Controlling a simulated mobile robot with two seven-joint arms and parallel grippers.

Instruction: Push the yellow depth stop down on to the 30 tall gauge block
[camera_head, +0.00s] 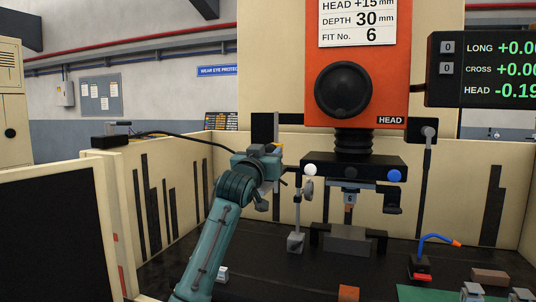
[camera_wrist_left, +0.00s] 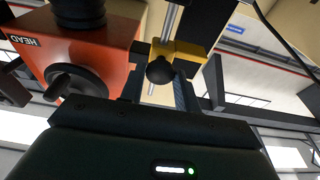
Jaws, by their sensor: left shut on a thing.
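The yellow depth stop (camera_wrist_left: 190,48) sits on a bright vertical rod (camera_wrist_left: 171,22) and has a black round knob (camera_wrist_left: 160,70). My left gripper (camera_wrist_left: 166,58) is shut on the stop, with its fingers on either side of it. I cannot make out the 30 tall gauge block for certain in either view. My right gripper is not in view.
A dark crossbar (camera_head: 370,165) and a grey vice (camera_head: 348,241) stand under the head. Cream walls (camera_head: 170,170) enclose the dark bed. Small blocks (camera_head: 348,292) lie at the front.

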